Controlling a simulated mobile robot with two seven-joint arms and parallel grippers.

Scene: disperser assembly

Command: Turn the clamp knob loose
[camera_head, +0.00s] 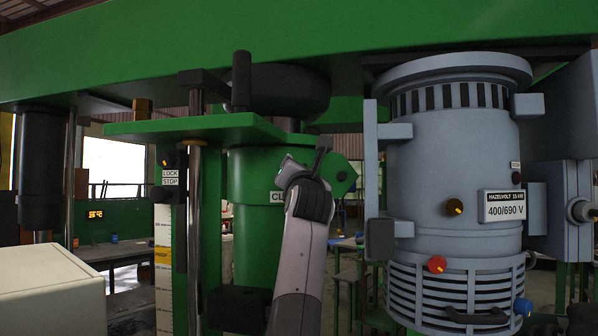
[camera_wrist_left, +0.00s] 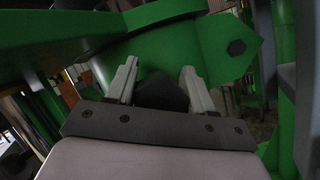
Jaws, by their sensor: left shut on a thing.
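The clamp knob (camera_wrist_left: 160,92) is a dark, faceted block in the left wrist view, in front of the green clamp body (camera_wrist_left: 190,40). My left gripper (camera_wrist_left: 159,76) has its two light grey fingers on either side of the knob and is shut on it. In the head view my left arm rises from the bottom centre, and its wrist hides the knob and most of the gripper (camera_head: 306,165). The green clamp lug (camera_head: 344,176) with its dark bolt shows just right of the wrist. My right gripper is in neither view.
The grey motor (camera_head: 455,160) with its side brackets stands close to the right of my arm. A green plate (camera_head: 195,128) and a metal rod (camera_head: 194,220) are to the left. A green beam (camera_head: 300,40) spans overhead. A pale box (camera_head: 55,300) is at lower left.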

